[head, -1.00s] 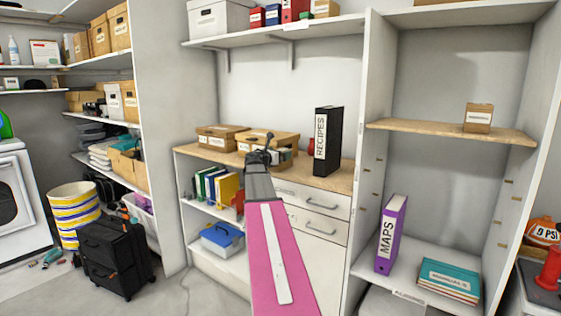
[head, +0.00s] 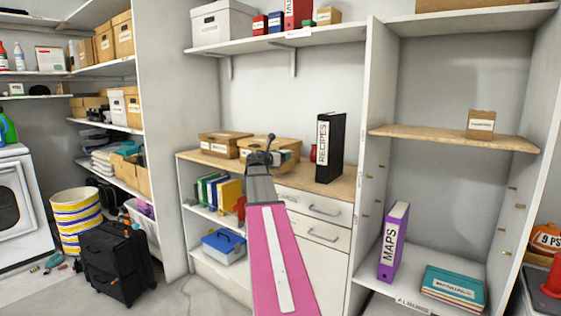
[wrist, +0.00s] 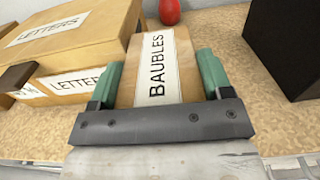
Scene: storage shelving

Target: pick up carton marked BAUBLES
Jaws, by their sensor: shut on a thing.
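The carton marked BAUBLES (wrist: 178,75) is a small tan box with a white label, seen in the wrist view. It is between the two green fingers of my gripper (wrist: 158,88), which is shut on it. The wooden counter shows around it, and I cannot tell whether the carton touches the counter. In the head view my gripper (head: 266,157) is over the counter, in front of the larger cartons. The carton is mostly hidden there.
A carton marked LETTERS (wrist: 75,50) stands close on the left. A red rounded object (wrist: 169,11) is behind. A black RECIPES binder (head: 329,147) stands to the right on the counter (head: 340,187). An upper shelf (head: 290,38) is above.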

